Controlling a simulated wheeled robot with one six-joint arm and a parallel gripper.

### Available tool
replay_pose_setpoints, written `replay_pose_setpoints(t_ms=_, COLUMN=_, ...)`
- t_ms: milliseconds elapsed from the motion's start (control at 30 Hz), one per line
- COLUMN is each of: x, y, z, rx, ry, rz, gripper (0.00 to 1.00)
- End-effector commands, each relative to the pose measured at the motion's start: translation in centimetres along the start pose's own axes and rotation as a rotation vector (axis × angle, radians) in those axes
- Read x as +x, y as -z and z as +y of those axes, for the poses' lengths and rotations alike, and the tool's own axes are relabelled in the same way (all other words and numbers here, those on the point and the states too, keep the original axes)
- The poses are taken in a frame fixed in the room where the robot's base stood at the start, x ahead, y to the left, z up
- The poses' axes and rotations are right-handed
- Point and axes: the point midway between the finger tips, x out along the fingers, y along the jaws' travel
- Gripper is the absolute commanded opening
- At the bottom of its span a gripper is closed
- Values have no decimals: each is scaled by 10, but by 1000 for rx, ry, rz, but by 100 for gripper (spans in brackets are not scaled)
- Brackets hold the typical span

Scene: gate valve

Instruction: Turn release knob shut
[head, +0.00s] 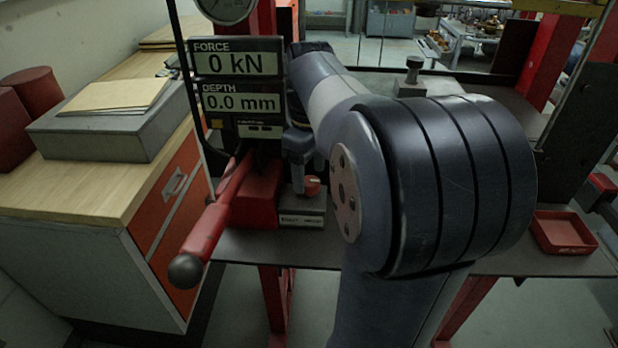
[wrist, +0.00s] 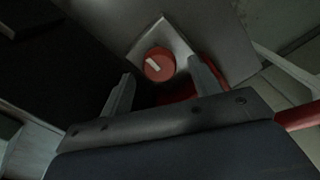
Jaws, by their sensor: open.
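The release knob (head: 311,186) is a small round red knob on a grey block (head: 302,208) with a label on its front, beside the red press base. In the wrist view the knob (wrist: 159,64) shows a white pointer mark, slanting from upper left to lower right. My gripper (wrist: 160,84) is open, with one finger on each side of the knob's near side and nothing between them. Whether the fingertips reach down to the knob's height cannot be told. In the head view my gripper (head: 300,165) is small and dark, just above the knob, partly hidden by my arm.
A red lever (head: 215,220) with a dark ball end sticks out left of the knob. The display (head: 237,80) reads 0 kN and 0.0 mm. A wooden bench (head: 60,185) stands at left. A red tray (head: 563,232) lies at right on the grey table.

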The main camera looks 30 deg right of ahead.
Motion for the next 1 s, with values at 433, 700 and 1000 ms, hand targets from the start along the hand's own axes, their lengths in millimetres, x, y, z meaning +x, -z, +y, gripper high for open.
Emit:
replay_pose_setpoints(t_ms=433, x=21, y=0, z=0, rx=1, ry=-1, rz=1, gripper=59)
replay_pose_setpoints(t_ms=700, x=21, y=0, z=0, rx=1, ry=-1, rz=1, gripper=43)
replay_pose_setpoints(t_ms=1000, x=21, y=0, z=0, rx=1, ry=-1, rz=1, gripper=19)
